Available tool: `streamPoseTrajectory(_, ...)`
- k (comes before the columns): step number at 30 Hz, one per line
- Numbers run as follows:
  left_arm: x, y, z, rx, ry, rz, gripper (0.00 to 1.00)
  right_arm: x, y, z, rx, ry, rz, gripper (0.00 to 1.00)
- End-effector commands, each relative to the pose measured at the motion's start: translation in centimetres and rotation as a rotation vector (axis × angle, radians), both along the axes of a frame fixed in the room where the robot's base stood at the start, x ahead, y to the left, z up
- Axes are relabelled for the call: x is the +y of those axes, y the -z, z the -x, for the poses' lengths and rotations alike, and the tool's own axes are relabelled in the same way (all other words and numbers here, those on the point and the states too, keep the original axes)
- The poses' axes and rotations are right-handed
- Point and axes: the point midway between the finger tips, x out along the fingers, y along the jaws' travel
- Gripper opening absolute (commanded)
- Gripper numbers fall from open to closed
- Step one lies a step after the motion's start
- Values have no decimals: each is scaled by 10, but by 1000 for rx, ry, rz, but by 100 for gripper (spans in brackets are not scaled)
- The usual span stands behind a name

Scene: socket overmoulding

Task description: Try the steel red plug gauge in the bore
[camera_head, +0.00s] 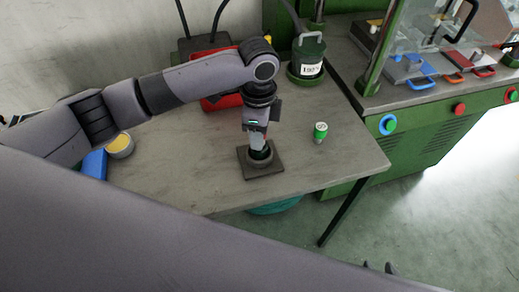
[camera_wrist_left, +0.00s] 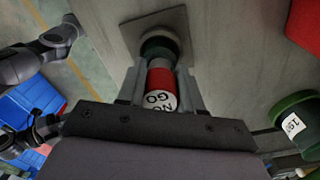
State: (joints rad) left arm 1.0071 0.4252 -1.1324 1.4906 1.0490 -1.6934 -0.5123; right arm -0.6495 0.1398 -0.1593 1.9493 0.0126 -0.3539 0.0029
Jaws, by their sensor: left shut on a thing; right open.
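My left gripper (camera_head: 257,138) is upright over the socket and shut on the red plug gauge. In the left wrist view the gauge (camera_wrist_left: 161,82) has a red body, a steel-grey section and a white end marked "NO GO". My fingers (camera_wrist_left: 163,76) lie on both sides of it. Its far end meets the dark green socket (camera_wrist_left: 157,46), which stands on a square plate (camera_head: 250,172). How deep the gauge sits in the bore is hidden. A green-and-white gauge (camera_head: 320,131) stands on the table to the right. My right gripper (camera_head: 380,268) is open and empty, beyond the table's front edge.
A red box (camera_head: 222,102) and a green canister (camera_head: 307,57) stand at the back of the table (camera_head: 190,170). A yellow-topped tin (camera_head: 120,146) and a blue bin (camera_head: 94,164) are at left. A green machine (camera_head: 425,125) stands at right.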

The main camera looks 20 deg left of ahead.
Motion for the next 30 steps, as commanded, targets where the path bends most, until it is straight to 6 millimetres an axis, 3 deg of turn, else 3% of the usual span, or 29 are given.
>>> streamPoseTrajectory(11, 0, -3, 0, -1, 0, 1, 1, 0, 0, 0, 0, 0, 0, 43)
streamPoseTrajectory(30, 0, -40, 0, -1, 0, 1, 1, 0, 0, 0, 0, 0, 0, 43)
